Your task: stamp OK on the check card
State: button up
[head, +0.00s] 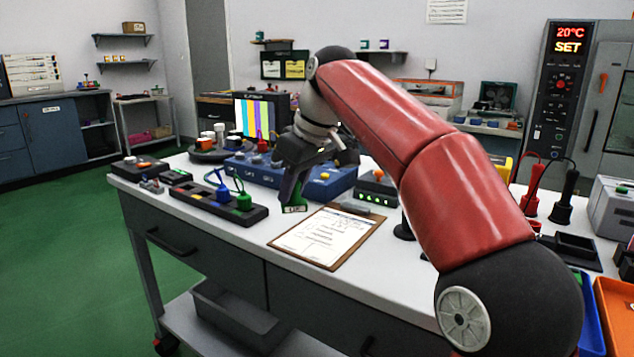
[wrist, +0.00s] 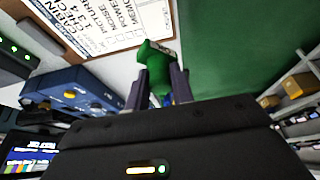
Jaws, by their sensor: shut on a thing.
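The check card (head: 322,236) is a white printed sheet on a brown clipboard (head: 370,225) lying on the white bench. The wrist view shows part of the card (wrist: 85,22) at the upper left. My gripper (head: 291,188) points down beside the clipboard's upper left edge. It is shut on a green stamp (head: 295,208) with a pale label near its lower end. In the wrist view, the green stamp (wrist: 154,54) sits between the two fingers of my gripper (wrist: 160,82). I cannot tell whether the stamp touches the bench. Its stamping face is hidden.
Red and black corded pieces stand at right. Bare bench lies in front of the clipboard.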

aim_at(299, 211)
jog(key=shift+f+b, duration=1.95)
jog(key=shift+f, duration=1)
jog(key=shift+f, duration=0.6)
notch_tip(299, 211, up, 5)
jog(key=p, duration=0.4)
jog(key=shift+r, duration=1.1)
